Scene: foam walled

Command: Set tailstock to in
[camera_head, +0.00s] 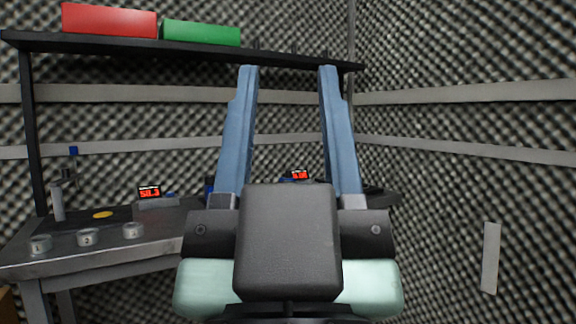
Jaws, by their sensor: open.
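My gripper (288,72) fills the middle of the view, with its two blue fingers pointing up and standing wide apart. Nothing is between them. I cannot make out for certain which thing is the tailstock; no label for it shows. A small post with a blue top (73,151) stands at the left end of the workbench (150,252), well away from my gripper. My gripper hides part of the bench's right side and what stands there.
Numbered metal pieces (87,237) line the bench's front edge, with a yellow disc (103,214) behind them. Red displays (149,192) stand farther back. A shelf (150,46) above holds a red box (109,20) and a green box (201,33). Foam walls enclose the right.

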